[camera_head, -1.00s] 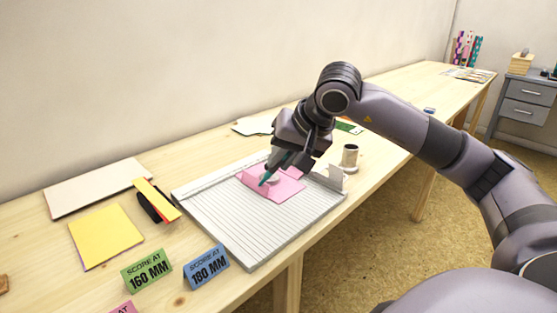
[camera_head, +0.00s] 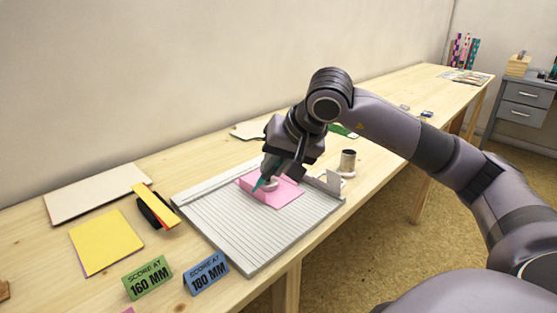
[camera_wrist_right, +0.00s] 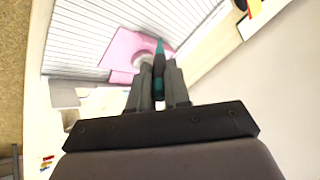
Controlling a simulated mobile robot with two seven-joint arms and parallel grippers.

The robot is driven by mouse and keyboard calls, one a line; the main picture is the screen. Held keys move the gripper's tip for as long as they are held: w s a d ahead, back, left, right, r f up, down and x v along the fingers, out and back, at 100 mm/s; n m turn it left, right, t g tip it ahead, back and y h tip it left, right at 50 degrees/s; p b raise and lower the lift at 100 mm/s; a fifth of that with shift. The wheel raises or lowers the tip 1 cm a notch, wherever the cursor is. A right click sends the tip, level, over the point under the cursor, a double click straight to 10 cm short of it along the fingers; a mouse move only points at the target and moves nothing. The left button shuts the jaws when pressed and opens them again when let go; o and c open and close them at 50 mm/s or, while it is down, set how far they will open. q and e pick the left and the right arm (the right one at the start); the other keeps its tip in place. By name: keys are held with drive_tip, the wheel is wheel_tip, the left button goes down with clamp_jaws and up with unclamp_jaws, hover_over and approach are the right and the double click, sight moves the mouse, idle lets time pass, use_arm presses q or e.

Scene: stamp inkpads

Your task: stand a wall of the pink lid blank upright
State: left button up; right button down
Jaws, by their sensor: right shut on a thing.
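The pink lid blank (camera_head: 286,197) lies on the grooved scoring board (camera_head: 238,225). It also shows in the right wrist view (camera_wrist_right: 122,45), partly behind the tool. A small white round thing (camera_head: 271,186) is on the blank. My right gripper (camera_head: 271,170) is shut on a teal pointed tool (camera_head: 262,181), whose tip points down at the blank's left part. The wrist view shows the tool (camera_wrist_right: 159,64) between the two fingers. Whether the tip touches the blank I cannot tell. No wall clearly stands upright now; the far side is partly hidden by the gripper. My left gripper is not in view.
A metal cup (camera_head: 347,162) stands just right of the board. Yellow card (camera_head: 105,241), a white sheet (camera_head: 97,192) and a black-and-yellow item (camera_head: 156,205) lie left. Green (camera_head: 147,277) and blue (camera_head: 206,273) score signs stand in front. The board's lower left area is clear.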

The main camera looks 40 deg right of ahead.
drive_tip(key=shift+r, duration=0.25)
drive_tip(key=shift+r+p, duration=0.35)
drive_tip(key=shift+p, duration=0.15)
drive_tip(key=r+p, duration=0.3)
drive_tip(key=r, duration=0.1)
drive_tip(key=shift+a+p, duration=0.3)
use_arm(q)
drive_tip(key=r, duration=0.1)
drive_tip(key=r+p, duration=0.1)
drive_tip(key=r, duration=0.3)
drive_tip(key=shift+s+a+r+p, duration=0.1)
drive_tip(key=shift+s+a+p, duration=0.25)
drive_tip(key=shift+p, duration=0.05)
use_arm(e)
wheel_tip(320, 180, up, 2)
drive_tip(key=shift+a+r, duration=0.1)
drive_tip(key=shift+a, duration=0.05)
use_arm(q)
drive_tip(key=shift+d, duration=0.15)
